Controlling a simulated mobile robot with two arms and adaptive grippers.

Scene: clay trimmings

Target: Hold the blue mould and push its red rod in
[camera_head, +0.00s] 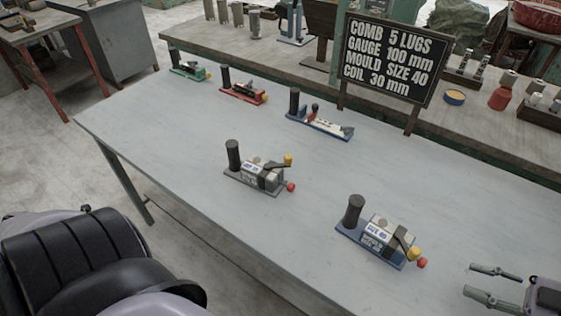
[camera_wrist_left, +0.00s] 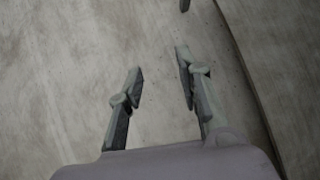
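The blue mould (camera_head: 377,242) stands on the pale table at the front right, with a black upright handle (camera_head: 351,212) at its left end. Its red rod end (camera_head: 422,263) sticks out at its right end, beside a yellow knob (camera_head: 413,253). My right gripper (camera_head: 481,284) is open and empty at the lower right, to the right of the mould and apart from it. My left gripper (camera_wrist_left: 160,80) shows in the left wrist view, open and empty above a bare grey surface. The left gripper is not visible in the head view.
A similar grey mould (camera_head: 256,177) stands to the left on the table (camera_head: 180,130). Blue (camera_head: 320,126), red (camera_head: 244,93) and green (camera_head: 188,68) devices line the back. A black sign (camera_head: 388,62) stands behind. The table's front left is clear.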

